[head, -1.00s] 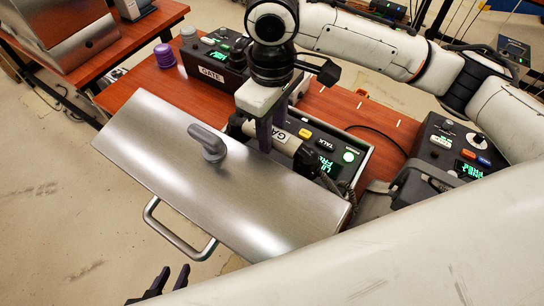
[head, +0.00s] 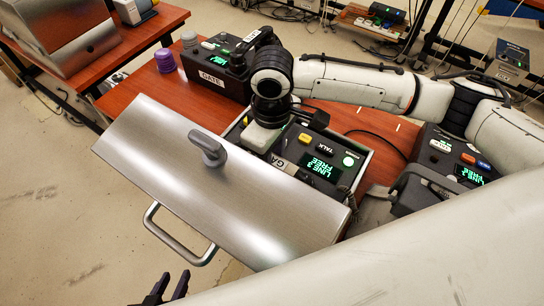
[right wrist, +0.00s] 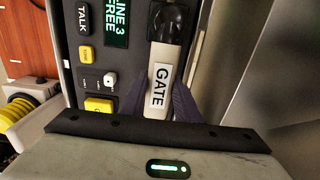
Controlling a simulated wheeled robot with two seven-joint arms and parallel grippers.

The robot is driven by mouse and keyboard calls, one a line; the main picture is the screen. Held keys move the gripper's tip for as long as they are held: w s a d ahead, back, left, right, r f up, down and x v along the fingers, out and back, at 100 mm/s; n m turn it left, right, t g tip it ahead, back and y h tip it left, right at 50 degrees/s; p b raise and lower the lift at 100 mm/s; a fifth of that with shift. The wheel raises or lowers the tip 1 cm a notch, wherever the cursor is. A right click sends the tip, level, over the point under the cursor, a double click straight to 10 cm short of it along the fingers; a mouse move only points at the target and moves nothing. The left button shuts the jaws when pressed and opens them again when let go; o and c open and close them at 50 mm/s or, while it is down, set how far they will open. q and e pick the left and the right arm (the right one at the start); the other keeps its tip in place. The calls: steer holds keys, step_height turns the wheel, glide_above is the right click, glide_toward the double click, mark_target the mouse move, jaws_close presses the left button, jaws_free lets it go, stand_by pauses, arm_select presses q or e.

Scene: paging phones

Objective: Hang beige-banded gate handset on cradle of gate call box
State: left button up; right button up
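The beige-banded handset (right wrist: 158,91), with a GATE label on its band, lies along the edge of a black call box (right wrist: 89,70) whose green display reads LINE 3 FREE. In the head view only a bit of the handset's label (head: 280,162) shows beside the steel panel; the rest is hidden. My right gripper (right wrist: 159,100) has a dark finger against each side of the band and appears shut on it. Whether the handset is fully seated in the cradle cannot be told. My left gripper (head: 167,289) is open and empty at the bottom of the head view.
A slanted steel panel with a bar handle (head: 180,236) and grey knob (head: 207,147) covers the front. Another box with a GATE plate (head: 212,78) stands behind left, near a purple container (head: 165,60). A further call box (head: 455,155) stands right.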

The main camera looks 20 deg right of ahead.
steer(key=o, duration=0.4)
steer(key=shift+c, duration=0.2)
steer(key=shift+r, duration=0.1)
step_height(320, 180, up, 12)
